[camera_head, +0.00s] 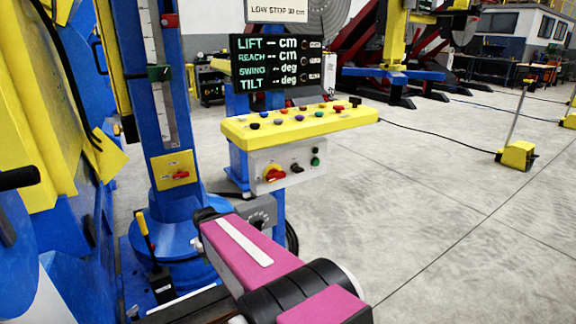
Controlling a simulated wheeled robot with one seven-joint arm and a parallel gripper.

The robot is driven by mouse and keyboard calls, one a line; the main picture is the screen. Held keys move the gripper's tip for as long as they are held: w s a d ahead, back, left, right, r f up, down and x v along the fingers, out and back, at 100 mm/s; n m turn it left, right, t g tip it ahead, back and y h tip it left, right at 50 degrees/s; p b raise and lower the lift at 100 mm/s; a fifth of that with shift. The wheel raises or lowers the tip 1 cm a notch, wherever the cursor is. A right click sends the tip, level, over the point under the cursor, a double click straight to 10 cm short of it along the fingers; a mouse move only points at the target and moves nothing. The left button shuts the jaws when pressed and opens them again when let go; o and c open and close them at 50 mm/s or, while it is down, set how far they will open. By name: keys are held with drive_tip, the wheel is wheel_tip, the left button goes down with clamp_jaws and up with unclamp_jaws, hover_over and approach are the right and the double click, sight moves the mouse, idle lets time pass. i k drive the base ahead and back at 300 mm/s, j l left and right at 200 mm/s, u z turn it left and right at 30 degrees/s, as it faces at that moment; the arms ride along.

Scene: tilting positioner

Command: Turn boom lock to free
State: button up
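A yellow plate (173,169) on the blue column (150,100) carries a small red handle (180,176), lying roughly level. A second red turn-handle (274,175) on a yellow disc sits on the grey box under the yellow console. No label for the boom lock is readable, so I cannot tell for sure which handle it is. My pink and black arm reaches in from the bottom, below and right of the column plate. My gripper's fingers do not show.
The yellow console (300,124) has several coloured buttons, under a dark display (276,62) with dashes for lift, reach, swing and tilt. A grey box with a black dial (258,217) sits lower, close behind my arm. Blue and yellow machinery (40,110) crowds the left; open floor (440,210) lies right.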

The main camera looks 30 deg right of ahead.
sight(296, 169)
drive_tip(key=z, duration=1.25)
